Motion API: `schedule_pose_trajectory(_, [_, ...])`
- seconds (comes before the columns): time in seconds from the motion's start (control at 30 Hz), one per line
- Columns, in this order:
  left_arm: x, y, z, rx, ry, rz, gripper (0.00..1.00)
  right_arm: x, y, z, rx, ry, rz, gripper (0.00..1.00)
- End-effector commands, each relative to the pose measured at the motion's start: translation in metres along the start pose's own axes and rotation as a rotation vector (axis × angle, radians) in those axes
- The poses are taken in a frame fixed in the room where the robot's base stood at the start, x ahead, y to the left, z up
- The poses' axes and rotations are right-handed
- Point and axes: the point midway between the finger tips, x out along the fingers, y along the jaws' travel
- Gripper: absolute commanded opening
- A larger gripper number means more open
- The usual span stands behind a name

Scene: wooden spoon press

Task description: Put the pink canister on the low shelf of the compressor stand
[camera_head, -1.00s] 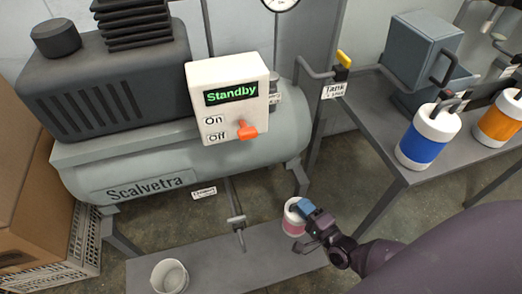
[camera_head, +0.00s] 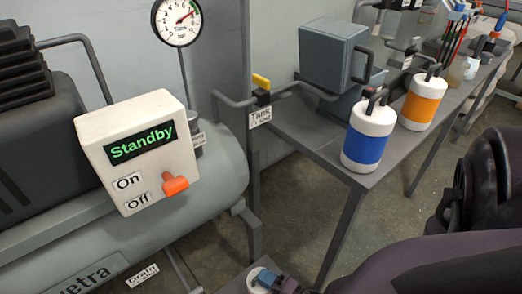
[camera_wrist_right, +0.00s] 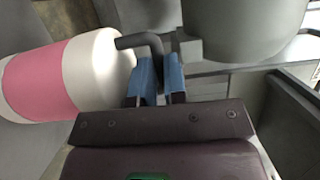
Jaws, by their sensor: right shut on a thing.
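The pink canister (camera_wrist_right: 45,75) has a pink band, white ends and a dark bent handle. In the right wrist view, the blue fingertips of my right gripper (camera_wrist_right: 157,80) are shut on that handle. In the head view, only the canister's white top (camera_head: 257,278) shows at the bottom edge, with my right gripper (camera_head: 268,279) at it. A strip of the low shelf (camera_head: 232,286) shows beside it, below the compressor tank (camera_head: 215,190). Whether the canister touches the shelf cannot be told. My left gripper is out of view.
A control box (camera_head: 140,150) reading "Standby" sits on the compressor, with a pressure gauge (camera_head: 177,20) above. A grey table (camera_head: 385,180) at the right holds a blue-banded canister (camera_head: 367,140), an orange-banded canister (camera_head: 424,100) and a grey block-shaped object (camera_head: 333,55).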

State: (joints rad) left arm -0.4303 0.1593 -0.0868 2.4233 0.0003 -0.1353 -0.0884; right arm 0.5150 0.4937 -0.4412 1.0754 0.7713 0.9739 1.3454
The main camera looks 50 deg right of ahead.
Motion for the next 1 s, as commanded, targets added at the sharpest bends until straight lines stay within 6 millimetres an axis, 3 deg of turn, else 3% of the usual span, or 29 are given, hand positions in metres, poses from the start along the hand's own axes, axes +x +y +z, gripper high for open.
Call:
schedule_pose_trajectory(0.17, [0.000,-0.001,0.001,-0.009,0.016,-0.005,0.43,0.001,0.010,0.000,0.001,0.000,-0.003,0.00])
schedule_pose_trajectory(0.4, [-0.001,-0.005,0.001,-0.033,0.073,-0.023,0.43,-0.001,0.040,0.000,0.000,-0.001,0.002,0.00])
schedule_pose_trajectory(0.9, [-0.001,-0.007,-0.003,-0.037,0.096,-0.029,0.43,0.002,0.044,-0.001,0.000,0.000,-0.006,0.00])
schedule_pose_trajectory(0.93, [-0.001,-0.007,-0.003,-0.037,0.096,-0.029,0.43,0.001,0.044,-0.001,0.000,0.000,-0.003,0.17])
schedule_pose_trajectory(1.0, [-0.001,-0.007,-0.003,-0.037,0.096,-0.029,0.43,0.001,0.044,-0.001,0.000,0.000,-0.003,0.28])
